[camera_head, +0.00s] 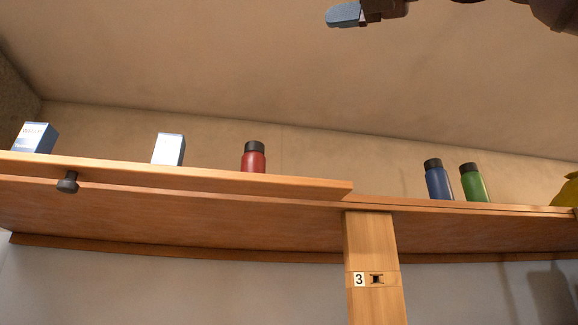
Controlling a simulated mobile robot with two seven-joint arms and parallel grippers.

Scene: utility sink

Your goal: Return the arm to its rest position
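My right gripper (345,15) shows at the top edge of the head view, its arm coming in from the top right. A pale blue-grey finger points left. The rest of the gripper is cut off by the frame, so I cannot tell whether it is open or shut. Nothing is visibly held at the finger. It is apart from the shelf and the things on it. My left gripper is not in view.
A wooden shelf (220,180) crosses the view, with a post (372,240) marked 3 below. On it stand a left box (35,138), a white box (168,149), a red bottle (254,161), a blue bottle (438,183), a green bottle (473,184) and a yellow item (566,193).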

